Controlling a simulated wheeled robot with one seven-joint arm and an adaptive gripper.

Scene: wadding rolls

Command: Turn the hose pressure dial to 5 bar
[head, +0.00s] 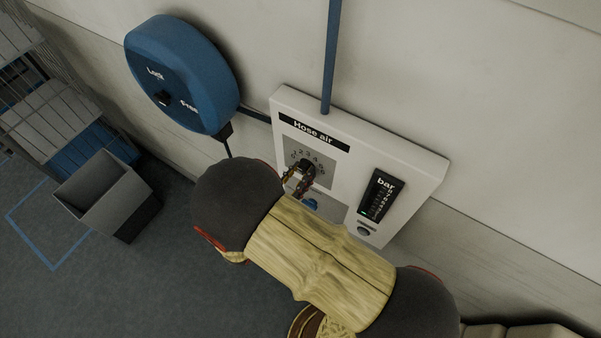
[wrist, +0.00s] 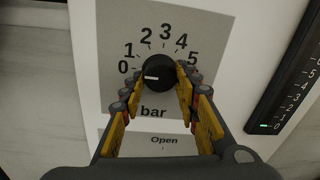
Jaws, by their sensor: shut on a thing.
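The hose pressure dial is a black round knob (wrist: 158,71) on a grey plate (wrist: 115,40) marked 0 to 5, with "bar" below. Its short white mark points left, close to the 0 side. My gripper (wrist: 160,80) has one yellow finger on each side of the knob and is shut on it. In the head view my gripper (head: 302,178) is at the dial plate on the white "Hose air" panel (head: 408,160), and hides most of the knob. The black bar gauge (head: 381,194) to the right has a green light at its bottom, by 0.
An "Open" label (wrist: 164,140) is below the dial, partly between my fingers. A blue hose reel (head: 190,75) marked Lock and Free is on the wall to the left. A blue pipe (head: 332,55) runs down to the panel. A grey bin (head: 105,195) stands on the floor.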

